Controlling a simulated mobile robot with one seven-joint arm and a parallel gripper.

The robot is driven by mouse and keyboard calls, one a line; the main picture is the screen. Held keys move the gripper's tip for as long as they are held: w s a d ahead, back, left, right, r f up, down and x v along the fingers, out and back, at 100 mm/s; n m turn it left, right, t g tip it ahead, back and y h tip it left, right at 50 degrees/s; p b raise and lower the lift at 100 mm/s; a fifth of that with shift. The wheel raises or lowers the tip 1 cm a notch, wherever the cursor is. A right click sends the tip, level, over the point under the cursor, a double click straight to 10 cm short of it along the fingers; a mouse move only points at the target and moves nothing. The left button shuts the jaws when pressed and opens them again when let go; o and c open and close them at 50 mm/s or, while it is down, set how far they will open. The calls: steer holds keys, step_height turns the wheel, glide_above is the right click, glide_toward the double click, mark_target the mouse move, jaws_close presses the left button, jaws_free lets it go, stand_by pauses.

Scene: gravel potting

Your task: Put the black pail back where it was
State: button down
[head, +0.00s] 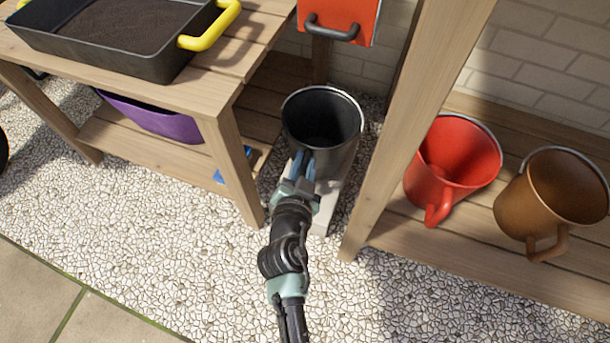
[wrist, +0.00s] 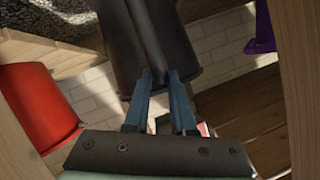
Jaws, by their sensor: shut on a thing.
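The black pail (head: 340,158) is upright and looks empty, in the gap between the two wooden benches. My gripper (head: 303,163) reaches it from the front, its blue fingers shut on the near side of the pail, apparently on its handle. The wrist view shows the dark pail (wrist: 190,45) beyond the blue fingers of my gripper (wrist: 160,85), with a dark upright part between them. A pale slab (head: 327,212) shows below the pail; I cannot tell whether the pail rests on it. The pail's base is hidden.
A red pail (head: 470,150) and a brown pail (head: 520,205) stand on the right bench's low shelf. A wooden post (head: 400,125) is close on the right. On the left, a bench leg (head: 236,165) is close; a black tray (head: 160,62) sits above. Gravel (head: 150,235) in front is clear.

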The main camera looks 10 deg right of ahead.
step_height(320, 180, down, 4)
steer(key=b, duration=0.2)
steer(key=shift+w+r+b, duration=0.1)
steer(key=shift+r+b, duration=0.1)
steer(key=shift+b, duration=0.1)
steer(key=shift+r, duration=0.15)
steer(key=c, duration=0.7)
jaws_free()
steer(key=shift+c, duration=0.2)
steer(key=p+v, duration=0.4)
steer(key=v, duration=0.8)
